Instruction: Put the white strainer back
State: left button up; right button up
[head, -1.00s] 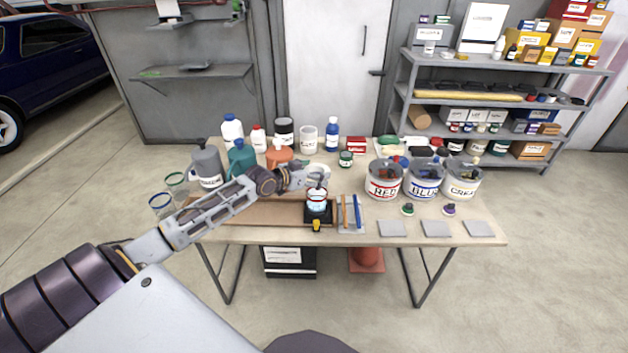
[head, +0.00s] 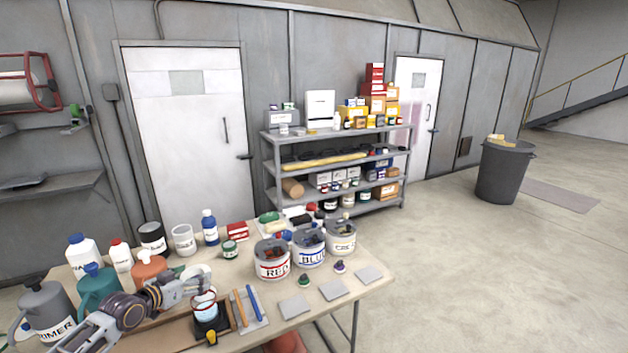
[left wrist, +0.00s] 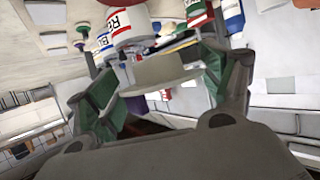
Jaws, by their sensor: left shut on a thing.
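My left gripper (head: 190,287) is over the front left of the workbench, beside and slightly above a clear cup (head: 205,306) with red and blue marks on a black stand. In the left wrist view, my left gripper's green-padded fingers (left wrist: 165,92) are closed on a pale, tapered piece (left wrist: 163,70), which looks like the white strainer. In the head view a white rim (head: 198,271) shows at the fingertips; the arm and fingers hide part of it. My right gripper is not in view.
Pails marked RED (head: 272,262), BLUE (head: 309,248) and a third (head: 341,237) stand right of the gripper. Several bottles, including a grey primer jug (head: 48,310), crowd the left. A blue and an orange stick (head: 240,308) lie beside the cup. Grey pads (head: 333,289) line the front edge.

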aim_at(197, 266)
pick_arm(q)
jog(key=shift+w+a+r, duration=0.1)
jog(key=shift+a+r, duration=0.05)
jog(key=shift+r, duration=0.35)
jog(key=shift+d+r+h, duration=0.2)
jog(key=shift+r+h, duration=0.1)
jog(key=shift+r, duration=0.4)
jog(key=shift+d+r, duration=1.05)
jog(key=shift+d, duration=0.15)
jog(key=shift+s+d+f+n+y, duration=0.35)
jog(key=shift+s+d+f, duration=0.3)
jog(key=shift+s+d, duration=1.65)
jog(key=shift+s+d+f+n+y, duration=0.15)
jog(key=shift+s+d+f+y, duration=0.65)
jog(key=shift+d, duration=2.8)
jog(key=s+d+f, duration=0.2)
jog(key=s+f, duration=0.2)
jog(key=f, duration=0.1)
jog(key=s+d+f+n+y, duration=0.1)
jog(key=s+d+f, duration=0.2)
jog(key=s+f, duration=0.1)
jog(key=shift+s+f+n+t, duration=0.3)
jog(key=shift+s+f, duration=0.1)
jog(key=shift+s, duration=0.05)
jog(key=shift+w+d+r, duration=0.1)
